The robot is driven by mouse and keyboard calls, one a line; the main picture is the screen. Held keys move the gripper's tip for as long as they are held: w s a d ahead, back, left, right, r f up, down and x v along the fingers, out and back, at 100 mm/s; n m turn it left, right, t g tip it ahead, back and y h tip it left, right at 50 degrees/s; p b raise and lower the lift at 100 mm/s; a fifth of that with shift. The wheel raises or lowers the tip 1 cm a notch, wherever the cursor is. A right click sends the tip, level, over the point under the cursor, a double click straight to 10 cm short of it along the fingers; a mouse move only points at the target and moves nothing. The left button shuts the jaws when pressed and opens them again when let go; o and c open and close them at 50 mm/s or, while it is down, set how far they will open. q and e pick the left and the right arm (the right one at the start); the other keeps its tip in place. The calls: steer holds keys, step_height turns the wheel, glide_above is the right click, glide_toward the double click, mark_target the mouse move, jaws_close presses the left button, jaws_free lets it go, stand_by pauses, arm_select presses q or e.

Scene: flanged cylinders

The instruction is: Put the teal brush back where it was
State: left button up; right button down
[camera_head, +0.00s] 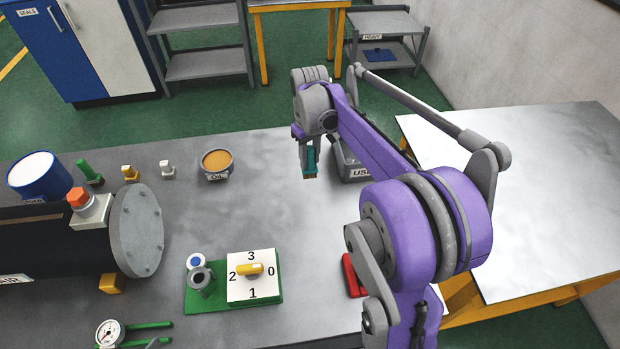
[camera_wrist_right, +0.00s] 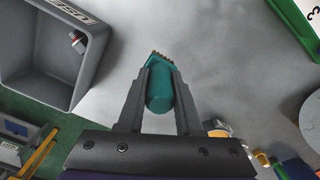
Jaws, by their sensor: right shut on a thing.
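The teal brush (camera_wrist_right: 160,90) is held between the two fingers of my right gripper (camera_wrist_right: 160,85), with its bristle end beyond the fingertips. In the head view the brush (camera_head: 311,160) hangs under my right gripper (camera_head: 308,150), above the grey table (camera_head: 240,220). A grey bin labelled "USE..." (camera_head: 353,172) stands just right of it, partly hidden by my arm. In the wrist view the bin (camera_wrist_right: 95,70) is at the left, with a small object inside. My left gripper does not show.
An oil bowl (camera_head: 216,162) stands left of the brush. A green-based dial block (camera_head: 252,275) and a flanged cylinder (camera_head: 137,230) are nearer. A red item (camera_head: 352,276) lies at my arm's base. The table between bowl and dial is clear.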

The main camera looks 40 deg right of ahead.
mark_target(310, 175)
step_height(310, 175, down, 7)
steer(key=shift+f, duration=0.15)
stand_by(0.4)
steer(key=shift+f, duration=0.2)
steer(key=c, duration=0.6)
jaws_free()
steer(key=shift+r, duration=0.15)
